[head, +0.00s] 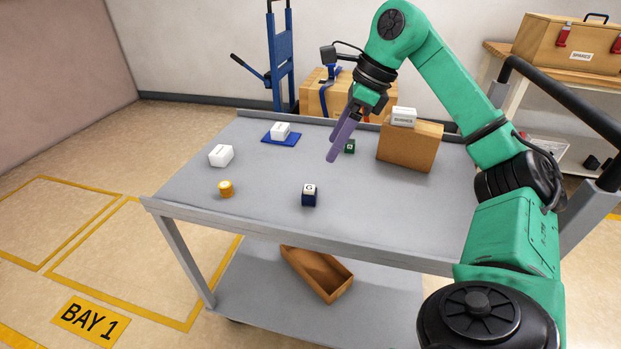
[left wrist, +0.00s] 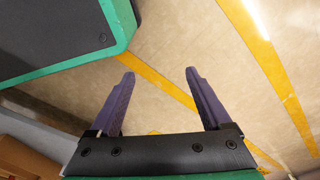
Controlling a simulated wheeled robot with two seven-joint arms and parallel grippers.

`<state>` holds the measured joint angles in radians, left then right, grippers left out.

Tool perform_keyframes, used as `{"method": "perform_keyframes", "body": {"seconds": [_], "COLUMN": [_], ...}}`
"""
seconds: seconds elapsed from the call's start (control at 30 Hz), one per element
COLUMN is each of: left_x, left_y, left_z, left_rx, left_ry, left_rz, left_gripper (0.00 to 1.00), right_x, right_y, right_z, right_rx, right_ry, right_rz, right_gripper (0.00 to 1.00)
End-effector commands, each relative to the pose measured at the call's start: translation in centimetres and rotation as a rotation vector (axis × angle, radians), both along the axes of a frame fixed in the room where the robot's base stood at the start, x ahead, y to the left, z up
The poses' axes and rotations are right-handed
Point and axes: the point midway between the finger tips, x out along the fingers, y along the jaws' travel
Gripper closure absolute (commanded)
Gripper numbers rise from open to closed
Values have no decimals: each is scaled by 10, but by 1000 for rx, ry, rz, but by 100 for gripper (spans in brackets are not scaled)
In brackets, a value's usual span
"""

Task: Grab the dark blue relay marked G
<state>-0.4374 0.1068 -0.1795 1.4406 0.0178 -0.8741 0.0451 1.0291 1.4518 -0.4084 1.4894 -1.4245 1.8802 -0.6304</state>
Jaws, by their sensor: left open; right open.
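The dark blue relay marked G (head: 309,198) stands on the grey cart top near its front edge, with a white label on top. My right gripper (head: 338,143) is open and empty above the cart, behind and slightly to the right of the relay, with its purple fingers pointing down. My left gripper (left wrist: 160,80) shows only in the left wrist view. It is open with nothing between its fingers, and the floor with yellow lines is behind it.
On the cart (head: 262,212) are a yellow round part (head: 226,188), a white box (head: 220,156), a white block (head: 280,130) on a blue mat (head: 269,138), a green block (head: 350,147) and a cardboard box (head: 409,148) carrying a white box (head: 403,117). The front right top is clear.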

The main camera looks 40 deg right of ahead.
Motion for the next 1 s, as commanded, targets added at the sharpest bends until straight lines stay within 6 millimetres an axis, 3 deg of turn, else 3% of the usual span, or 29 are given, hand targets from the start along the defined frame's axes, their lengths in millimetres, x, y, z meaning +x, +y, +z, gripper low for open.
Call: {"method": "perform_keyframes", "body": {"seconds": [0.17, 0.4, 0.63, 0.83, 1.0], "left_x": [14, 34, 38, 37, 36], "left_y": [-6, -19, -24, -28, -29], "left_z": [13, 60, 89, 122, 133], "left_rx": [-9, -32, -42, -56, -58], "left_ry": [-10, -20, -25, -35, -33], "left_rz": [-2, -14, -21, -32, -34], "left_gripper": [18, 18, 18, 18, 18], "right_x": [5, 19, 27, 36, 39], "right_y": [5, 19, 26, 34, 36], "right_z": [-24, -72, -96, -130, -135], "right_rx": [-2, -1, 0, 0, -1], "right_ry": [4, 3, 2, 2, 0], "right_rz": [0, 2, 2, 2, 1], "right_gripper": [25, 25, 25, 25, 25]}}
